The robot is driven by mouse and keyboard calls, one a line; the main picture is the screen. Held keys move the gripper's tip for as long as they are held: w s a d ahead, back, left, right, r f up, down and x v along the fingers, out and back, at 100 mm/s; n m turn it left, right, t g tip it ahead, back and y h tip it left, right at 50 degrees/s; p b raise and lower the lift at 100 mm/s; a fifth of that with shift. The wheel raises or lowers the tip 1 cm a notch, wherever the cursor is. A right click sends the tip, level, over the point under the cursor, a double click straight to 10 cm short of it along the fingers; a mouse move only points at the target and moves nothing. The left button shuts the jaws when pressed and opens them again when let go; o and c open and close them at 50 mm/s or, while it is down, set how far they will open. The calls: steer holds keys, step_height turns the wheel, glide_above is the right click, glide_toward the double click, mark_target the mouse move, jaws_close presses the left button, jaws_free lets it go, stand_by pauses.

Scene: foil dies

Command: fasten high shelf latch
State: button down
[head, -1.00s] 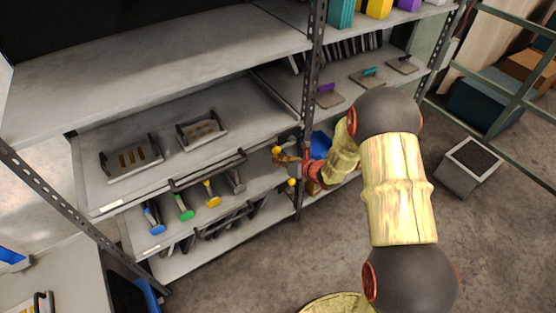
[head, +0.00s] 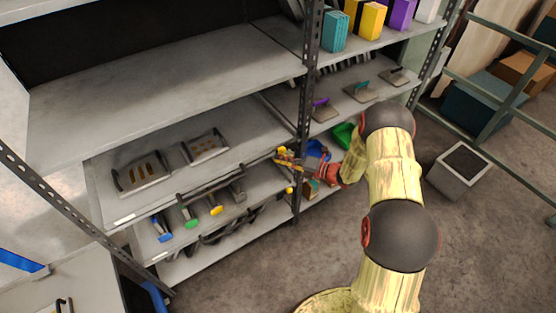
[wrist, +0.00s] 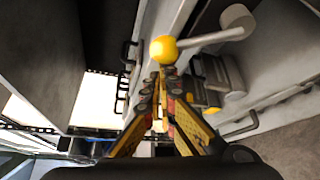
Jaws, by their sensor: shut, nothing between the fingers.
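The high shelf latch shows in the wrist view as a yellow ball knob (wrist: 163,49) on a grey lever reaching right to a round pivot. In the head view its yellow knob (head: 281,150) is at the shelf post, beside the fingers. My gripper (head: 287,158) is at that post. In the wrist view my gripper (wrist: 164,78) is shut and empty, its tips just below the knob. I cannot tell whether they touch it. A second yellow knob (head: 289,190) sits lower on the post.
A shelf with two handled foil dies (head: 143,172) lies left of the post. Several colored-ended handles (head: 188,215) lie on the level below. A blue bin (head: 317,149) and a green bin (head: 343,134) are close to my arm. Open floor lies in front.

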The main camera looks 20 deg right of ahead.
steer(key=shift+w+d+r+m+t+y+p, duration=0.3)
steer(key=shift+d+r+m, duration=0.2)
steer(key=shift+d+m, duration=0.3)
steer(key=shift+w+d+r+m+t+y+p, duration=0.15)
steer(key=shift+w+d+r+m+y+p, duration=0.15)
steer(key=shift+d+r+m, duration=0.4)
steer(key=shift+w+d+r+m+t+y+p, duration=0.25)
steer(key=shift+d+r+m+y, duration=0.15)
steer(key=shift+d+m, duration=0.4)
steer(key=shift+d, duration=0.2)
steer(key=shift+s+a, duration=0.1)
